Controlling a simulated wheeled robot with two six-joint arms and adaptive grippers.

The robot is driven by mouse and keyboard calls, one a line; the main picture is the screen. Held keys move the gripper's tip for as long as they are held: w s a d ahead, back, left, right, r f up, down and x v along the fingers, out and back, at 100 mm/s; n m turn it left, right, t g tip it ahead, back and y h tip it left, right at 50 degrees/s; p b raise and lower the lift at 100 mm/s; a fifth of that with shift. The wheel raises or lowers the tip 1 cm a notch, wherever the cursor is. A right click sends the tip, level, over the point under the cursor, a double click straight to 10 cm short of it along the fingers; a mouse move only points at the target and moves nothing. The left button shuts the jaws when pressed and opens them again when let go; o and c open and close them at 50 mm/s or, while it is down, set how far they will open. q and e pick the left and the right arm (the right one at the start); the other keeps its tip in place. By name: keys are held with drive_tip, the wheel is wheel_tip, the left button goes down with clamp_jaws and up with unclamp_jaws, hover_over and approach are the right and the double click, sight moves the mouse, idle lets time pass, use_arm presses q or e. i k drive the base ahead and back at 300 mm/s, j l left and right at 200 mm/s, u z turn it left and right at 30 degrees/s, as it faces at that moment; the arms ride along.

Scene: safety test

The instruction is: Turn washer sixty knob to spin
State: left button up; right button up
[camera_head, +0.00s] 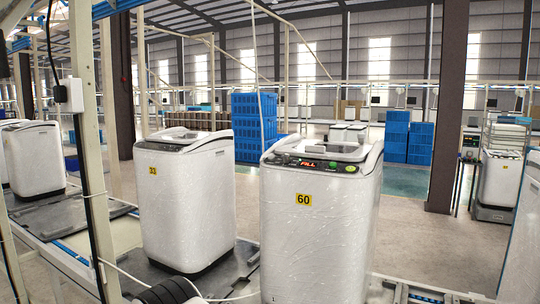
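The washer marked 60 (310,235) is a white top-loader, wrapped in clear film, standing upright at the centre front. A yellow label (303,199) on its front reads 60. Its top panel has a lit red display (307,163) that seems to read FILL. A small round greenish control (350,168) sits at the panel's right end, and another control sits at its left end. I cannot tell which is the knob or read its setting. Neither of my grippers is visible in the head view, and nothing is seen touching the panel.
A second white washer (186,205), marked 33, stands to the left on a dark pallet. Another washer (33,160) is at the far left. A pale post (92,130) with cables rises at left. Blue crates (253,125) are stacked behind. A brown column (447,110) stands right.

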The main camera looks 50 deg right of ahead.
sight(286, 158)
drive_tip(key=i+l+z, duration=0.1)
drive_tip(key=i+z, duration=0.2)
drive_tip(key=z, duration=0.15)
drive_tip(key=i+z, duration=0.3)
drive_tip(key=z, duration=0.2)
drive_tip(key=i+j+z, duration=0.1)
drive_tip(key=i+z, duration=0.15)
drive_tip(key=z, duration=0.2)
drive_tip(key=i+j+z, duration=0.25)
drive_tip(key=z, duration=0.25)
